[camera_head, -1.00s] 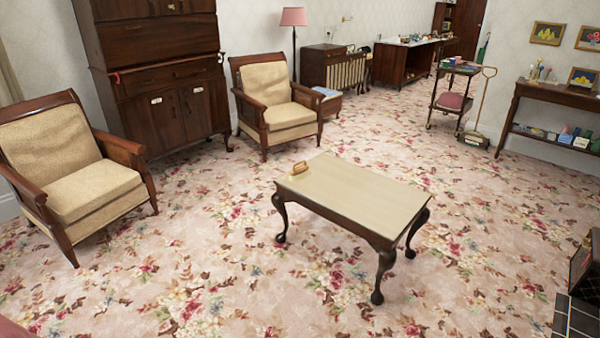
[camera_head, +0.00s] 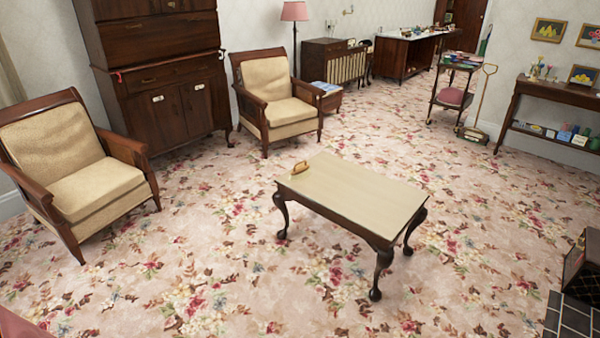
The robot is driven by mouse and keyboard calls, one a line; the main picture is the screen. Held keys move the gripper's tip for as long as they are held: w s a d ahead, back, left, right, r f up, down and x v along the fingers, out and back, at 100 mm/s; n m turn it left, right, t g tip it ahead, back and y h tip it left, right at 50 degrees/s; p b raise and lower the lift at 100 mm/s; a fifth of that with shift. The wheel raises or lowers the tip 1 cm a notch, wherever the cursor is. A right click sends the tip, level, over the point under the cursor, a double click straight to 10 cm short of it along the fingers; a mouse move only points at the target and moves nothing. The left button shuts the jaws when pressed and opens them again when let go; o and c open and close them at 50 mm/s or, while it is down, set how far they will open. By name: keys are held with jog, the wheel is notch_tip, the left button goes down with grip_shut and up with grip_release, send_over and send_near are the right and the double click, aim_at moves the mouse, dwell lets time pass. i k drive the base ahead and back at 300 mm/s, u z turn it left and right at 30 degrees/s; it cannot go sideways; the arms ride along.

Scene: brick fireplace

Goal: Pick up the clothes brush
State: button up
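A small tan, wooden-looking object that appears to be the clothes brush (camera_head: 300,168) lies on the low table, near its far left corner. It is too small in view to make out bristles. The table (camera_head: 355,200) has a pale cream top, a dark wooden frame and curved dark legs. Nothing else shows on its top. My gripper is not in view.
Two cushioned wooden armchairs (camera_head: 85,180) (camera_head: 288,110) stand left of and behind the table. A dark cabinet (camera_head: 165,105) is against the wall. A tiled hearth edge (camera_head: 570,318) is at lower right. Floral carpet around the table is clear.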

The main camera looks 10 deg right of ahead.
aim_at(299, 171)
jog(key=u, duration=0.05)
jog(key=k, duration=0.65)
jog(key=u, duration=0.3)
jog(key=i, duration=0.7)
jog(key=u, duration=0.5)
jog(key=i, duration=0.8)
jog(key=u, duration=0.45)
jog(key=i, duration=3.05)
jog(key=z, duration=0.25)
